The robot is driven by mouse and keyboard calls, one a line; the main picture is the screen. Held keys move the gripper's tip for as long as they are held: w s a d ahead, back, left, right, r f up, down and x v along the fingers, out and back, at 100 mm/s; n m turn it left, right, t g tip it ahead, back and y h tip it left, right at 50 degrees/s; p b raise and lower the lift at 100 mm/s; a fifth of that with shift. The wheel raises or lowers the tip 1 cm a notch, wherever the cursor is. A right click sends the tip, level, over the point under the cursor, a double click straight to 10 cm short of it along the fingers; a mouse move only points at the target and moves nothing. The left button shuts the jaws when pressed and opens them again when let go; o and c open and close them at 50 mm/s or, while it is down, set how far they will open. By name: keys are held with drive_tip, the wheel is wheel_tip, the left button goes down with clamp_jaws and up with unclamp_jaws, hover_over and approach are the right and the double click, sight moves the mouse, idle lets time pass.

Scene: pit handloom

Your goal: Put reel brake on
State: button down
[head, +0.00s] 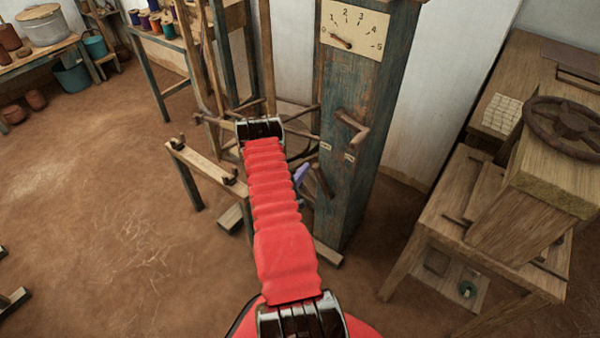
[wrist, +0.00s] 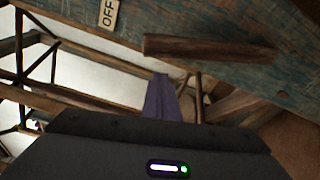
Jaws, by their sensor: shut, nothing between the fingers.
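The reel brake appears to be a short wooden lever (head: 322,181) low on the blue-green post (head: 362,75), below two small pale labels (head: 338,152) too small to read in the head view. In the wrist view the wooden lever (wrist: 205,47) lies across the upper middle, and a label reading OFF (wrist: 108,12) is above its left end. My gripper (head: 301,173) is beside the lever, to its left in the head view. Its purple fingers (wrist: 162,98) are shut and empty, just below the lever in the wrist view. I cannot tell whether they touch it.
A dial plate (head: 353,28) numbered up to 5 and a wooden handle (head: 352,126) are higher on the post. The wooden reel frame (head: 213,75) and a low bench (head: 205,162) are left of it. A wooden machine with a handwheel (head: 566,124) stands at right. Open floor lies left.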

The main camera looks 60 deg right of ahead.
drive_tip(key=shift+s+a+r, duration=0.2)
drive_tip(key=shift+s+a, duration=0.05)
drive_tip(key=shift+s, duration=0.4)
drive_tip(key=shift+s+a+r, duration=0.15)
drive_tip(key=shift+s+a, duration=0.1)
drive_tip(key=shift+s, duration=0.4)
drive_tip(key=shift+r, duration=0.1)
